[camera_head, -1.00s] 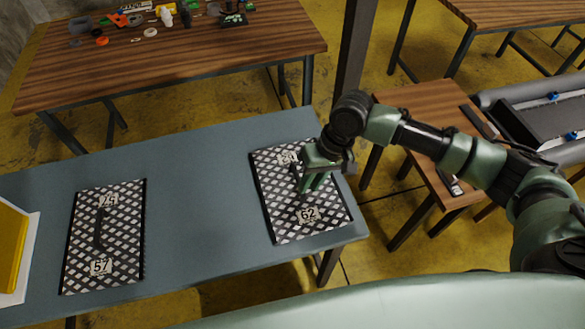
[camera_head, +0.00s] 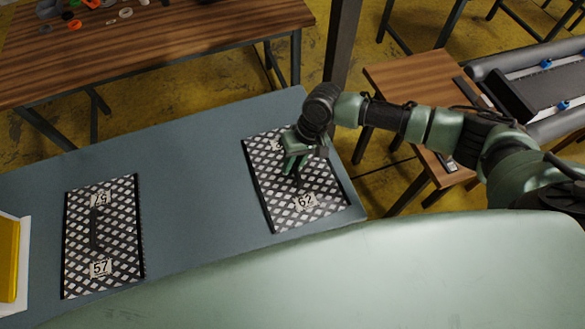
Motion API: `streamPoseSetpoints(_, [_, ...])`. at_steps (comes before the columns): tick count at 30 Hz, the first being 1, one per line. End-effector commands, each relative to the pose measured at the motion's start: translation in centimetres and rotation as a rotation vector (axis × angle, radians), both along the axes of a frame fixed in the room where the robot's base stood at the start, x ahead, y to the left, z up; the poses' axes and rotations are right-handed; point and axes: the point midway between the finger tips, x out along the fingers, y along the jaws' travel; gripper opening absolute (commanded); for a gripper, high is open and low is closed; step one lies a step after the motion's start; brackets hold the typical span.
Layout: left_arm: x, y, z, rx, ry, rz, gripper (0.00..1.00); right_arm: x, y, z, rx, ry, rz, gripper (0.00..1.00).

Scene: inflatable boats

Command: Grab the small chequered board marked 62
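The chequered board marked 62 (camera_head: 321,188) lies flat on the right end of the blue-grey table (camera_head: 190,160). It has a black-and-white diamond pattern, dark side edges and a 62 label near its front. My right gripper (camera_head: 297,172) is over the upper middle of this board, pointing down at its dark handle. The gripper hides part of the handle and most of the far label. I cannot tell whether the fingers are closed on the handle. My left gripper is not in view.
A similar chequered board marked 57 (camera_head: 117,240) lies on the left part of the table. A yellow block (camera_head: 8,262) on a white base is at the left edge. A wooden table (camera_head: 150,50) with small parts stands behind. The table between the boards is clear.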

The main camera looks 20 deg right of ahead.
Motion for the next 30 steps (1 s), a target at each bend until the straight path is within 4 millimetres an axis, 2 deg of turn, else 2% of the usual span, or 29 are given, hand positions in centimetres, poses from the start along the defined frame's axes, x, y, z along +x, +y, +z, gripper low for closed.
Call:
streamPoseSetpoints(5, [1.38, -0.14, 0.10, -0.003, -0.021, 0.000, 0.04, 0.01, -0.01, -0.08, 0.000, -0.001, 0.000, 0.20])
streamPoseSetpoints(6, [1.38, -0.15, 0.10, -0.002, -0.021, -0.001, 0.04, 0.01, -0.01, -0.07, 0.000, -0.001, 0.000, 0.17])
streamPoseSetpoints(8, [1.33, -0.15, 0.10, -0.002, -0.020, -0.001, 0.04, 0.01, -0.01, -0.06, 0.000, -0.001, 0.000, 0.01])
streamPoseSetpoints(30, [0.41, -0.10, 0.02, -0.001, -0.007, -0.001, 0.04, 0.08, -0.03, 0.01, -0.001, -0.002, 0.000, 0.00])
